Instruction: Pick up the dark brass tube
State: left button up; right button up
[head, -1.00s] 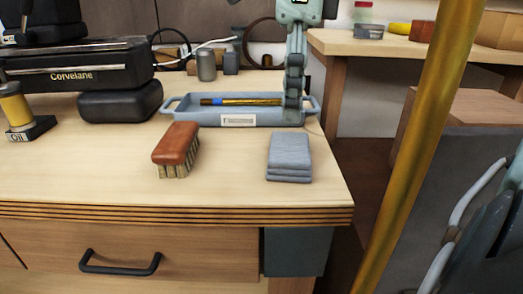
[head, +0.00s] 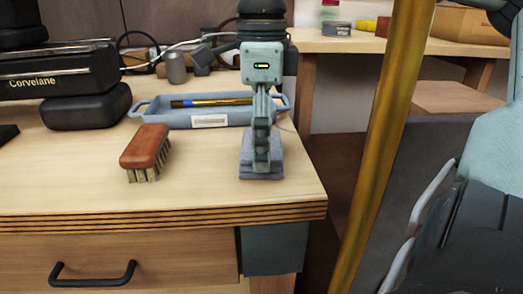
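A dark brass tube (head: 222,102) lies lengthwise in the blue-grey tray (head: 152,118) on the workbench. It has a blue band near its left end. One gripper, which I take for my right (head: 261,168), reaches down from the top of the head view, in front of the tray. Its fingers are edge-on, over a stack of folded grey cloths (head: 247,172); I cannot tell their gap or whether they touch the cloth. Nothing shows in its fingers. The gripper hides part of the tray's right side. My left gripper is not in view.
A brush (head: 146,152) lies left of the cloths. A thick brass pole (head: 385,130) crosses the near right side. A black Corvelane machine (head: 60,75) stands at the left, and a grey canister (head: 176,68) behind the tray. The bench front is clear.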

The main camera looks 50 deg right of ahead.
jog(key=c, duration=0.4)
